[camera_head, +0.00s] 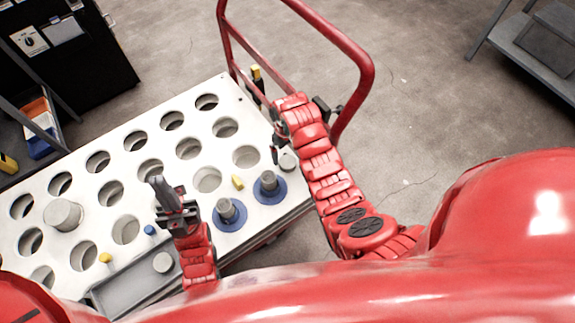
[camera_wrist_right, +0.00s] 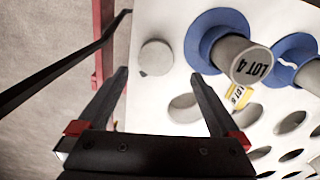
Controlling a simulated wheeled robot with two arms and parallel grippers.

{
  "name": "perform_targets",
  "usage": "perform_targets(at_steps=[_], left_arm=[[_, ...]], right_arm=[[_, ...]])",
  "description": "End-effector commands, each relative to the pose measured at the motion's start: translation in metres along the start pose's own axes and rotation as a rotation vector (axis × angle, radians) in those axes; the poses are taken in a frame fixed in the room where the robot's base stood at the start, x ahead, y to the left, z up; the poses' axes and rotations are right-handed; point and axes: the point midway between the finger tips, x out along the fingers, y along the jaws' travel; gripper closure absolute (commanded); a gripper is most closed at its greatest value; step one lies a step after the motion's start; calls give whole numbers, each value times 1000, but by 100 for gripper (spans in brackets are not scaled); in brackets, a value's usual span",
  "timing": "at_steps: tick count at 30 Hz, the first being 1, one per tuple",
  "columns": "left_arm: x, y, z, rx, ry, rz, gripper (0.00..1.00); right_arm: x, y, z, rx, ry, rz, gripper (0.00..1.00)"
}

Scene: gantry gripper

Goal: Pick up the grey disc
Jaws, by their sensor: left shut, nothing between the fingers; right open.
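The grey disc (camera_head: 288,160) lies flat on the white perforated table top (camera_head: 75,160), near its right edge. In the right wrist view the disc (camera_wrist_right: 156,57) shows just beyond the fingertips, roughly centred between them. My right gripper (camera_head: 276,147) is open and empty close to the disc; its fingers (camera_wrist_right: 160,76) show apart in the wrist view. Another round grey disc (camera_head: 163,262) sits in the grey tray (camera_head: 125,290) at the table's front. My left gripper (camera_head: 157,184) is shut and empty above the table's middle, left of the blue-flanged parts.
Two grey cylinders with blue flanges (camera_head: 229,213) (camera_head: 268,187) stand near the disc, with a yellow tag (camera_head: 238,182) between. A wide grey cylinder (camera_head: 63,214) stands at left. A red rail (camera_head: 345,40) rises behind the table's right end. Several holes are empty.

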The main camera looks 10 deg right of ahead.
Motion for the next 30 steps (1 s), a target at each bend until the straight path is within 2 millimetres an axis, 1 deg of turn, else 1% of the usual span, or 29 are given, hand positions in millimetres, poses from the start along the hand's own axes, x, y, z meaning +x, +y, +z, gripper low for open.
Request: perform_targets(at_steps=[1,3,8,11,19,23,28,29,30], left_arm=[[0,0,0,0,0,0,100],[0,0,0,0,0,0,100],[0,0,0,0,0,0,100],[0,0,0,0,0,0,100],[-2,0,0,0,0,0,100],[-2,0,0,0,0,0,100],[-2,0,0,0,0,0,100],[-2,0,0,0,0,0,100],[-2,0,0,0,0,0,100]], right_arm=[[7,0,0,1,-2,0,0],[15,0,0,1,-1,0,0],[23,1,0,1,2,1,0],[31,2,0,0,-1,0,0],[64,6,-1,1,1,0,0],[70,6,-2,0,4,2,0],[70,7,-1,0,4,2,0],[70,7,-1,0,4,2,4],[70,6,-1,1,4,2,11]])
